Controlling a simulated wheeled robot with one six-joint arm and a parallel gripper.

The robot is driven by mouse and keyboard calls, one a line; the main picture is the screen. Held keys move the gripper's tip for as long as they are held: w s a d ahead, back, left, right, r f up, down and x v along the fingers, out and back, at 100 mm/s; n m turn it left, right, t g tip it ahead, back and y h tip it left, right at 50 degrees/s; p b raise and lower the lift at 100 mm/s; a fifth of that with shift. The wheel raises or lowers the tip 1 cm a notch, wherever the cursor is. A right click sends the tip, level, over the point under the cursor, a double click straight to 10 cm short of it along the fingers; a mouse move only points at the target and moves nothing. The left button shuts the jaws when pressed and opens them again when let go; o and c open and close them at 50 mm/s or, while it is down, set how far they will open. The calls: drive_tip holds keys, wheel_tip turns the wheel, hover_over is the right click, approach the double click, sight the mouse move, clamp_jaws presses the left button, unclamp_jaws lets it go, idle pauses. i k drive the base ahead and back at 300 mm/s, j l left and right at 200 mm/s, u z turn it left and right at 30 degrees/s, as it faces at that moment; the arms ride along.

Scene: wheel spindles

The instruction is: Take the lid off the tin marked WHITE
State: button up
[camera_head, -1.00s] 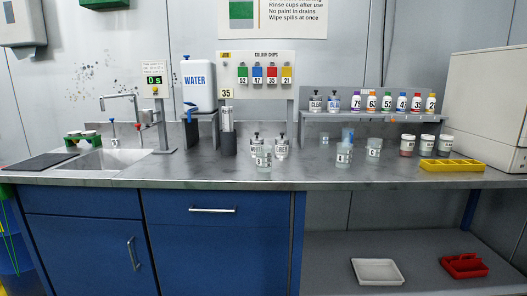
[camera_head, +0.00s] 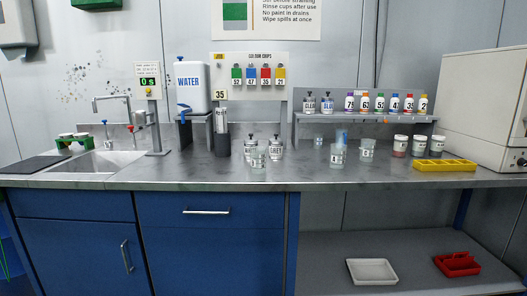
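Two small grey tins with dark knobbed tops stand side by side on the counter, left of its middle. The left tin (camera_head: 250,144) has a label that seems to start with "WH", partly hidden by a clear cup (camera_head: 259,157) in front of it. The right tin (camera_head: 276,148) reads GREY. Both tins are upright and look closed. My gripper is not in view, and nothing of it shows near the tins.
The water container (camera_head: 193,88) and a dark cylinder (camera_head: 222,146) stand left of the tins. Clear cups (camera_head: 338,155) stand to the right, with lidded pots (camera_head: 401,146) and a yellow tray (camera_head: 445,165) beyond. Bottles line a shelf (camera_head: 365,118). The counter front is clear.

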sight(250, 139)
drive_tip(key=i+j, duration=0.15)
drive_tip(key=i, duration=1)
drive_tip(key=i+j, duration=0.1)
drive_tip(key=i, duration=1)
